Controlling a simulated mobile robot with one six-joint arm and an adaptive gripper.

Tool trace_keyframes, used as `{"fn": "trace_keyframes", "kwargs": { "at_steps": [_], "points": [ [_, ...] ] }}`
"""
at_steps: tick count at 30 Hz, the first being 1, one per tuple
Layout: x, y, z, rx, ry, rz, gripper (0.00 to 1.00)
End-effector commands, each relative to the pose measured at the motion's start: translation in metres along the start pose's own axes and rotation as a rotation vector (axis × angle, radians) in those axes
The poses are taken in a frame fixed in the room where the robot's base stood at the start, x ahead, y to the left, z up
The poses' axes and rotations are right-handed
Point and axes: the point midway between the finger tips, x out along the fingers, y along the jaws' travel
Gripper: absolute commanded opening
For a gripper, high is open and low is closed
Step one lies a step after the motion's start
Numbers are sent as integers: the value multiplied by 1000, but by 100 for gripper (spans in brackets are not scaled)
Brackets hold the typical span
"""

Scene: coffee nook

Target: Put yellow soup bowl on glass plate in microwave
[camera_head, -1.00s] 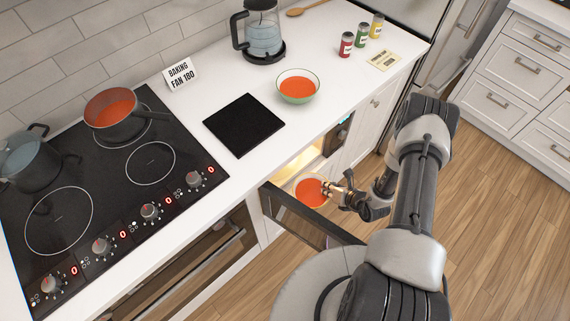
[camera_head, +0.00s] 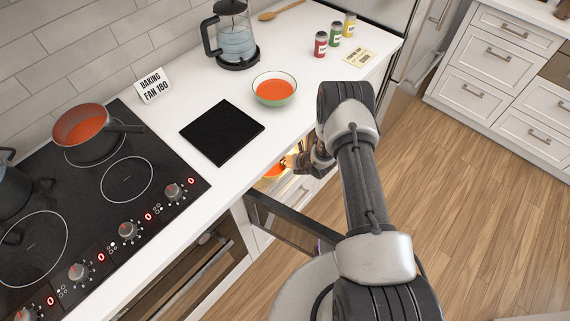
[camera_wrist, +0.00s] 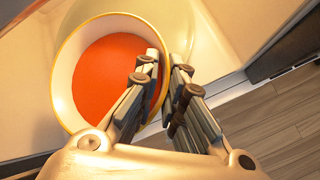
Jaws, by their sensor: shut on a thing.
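The yellow soup bowl (camera_wrist: 64,84), with a yellow rim and orange soup inside, fills the left and middle of the wrist view. My gripper (camera_wrist: 165,68) is shut on its right wall, one finger inside the rim and one outside. In the head view the bowl (camera_head: 274,173) shows only partly, at the lit microwave opening under the counter, with my gripper (camera_head: 289,162) at its right. The microwave door (camera_head: 290,222) is swung open.
On the counter are a green-rimmed bowl of orange soup (camera_head: 274,90), a black board (camera_head: 222,131), a kettle (camera_head: 234,40) and several spice jars. A hob (camera_head: 95,195) with pots lies left. The open door stands close below my gripper.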

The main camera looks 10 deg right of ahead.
Motion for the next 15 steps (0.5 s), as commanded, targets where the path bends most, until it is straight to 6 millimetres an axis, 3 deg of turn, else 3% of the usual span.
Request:
{"fn": "trace_keyframes", "kwargs": {
  "at_steps": [6,15],
  "points": [
    [25,-10,-17,0,-4,2,0],
    [26,-11,-18,-1,-5,2,0]
  ]
}}
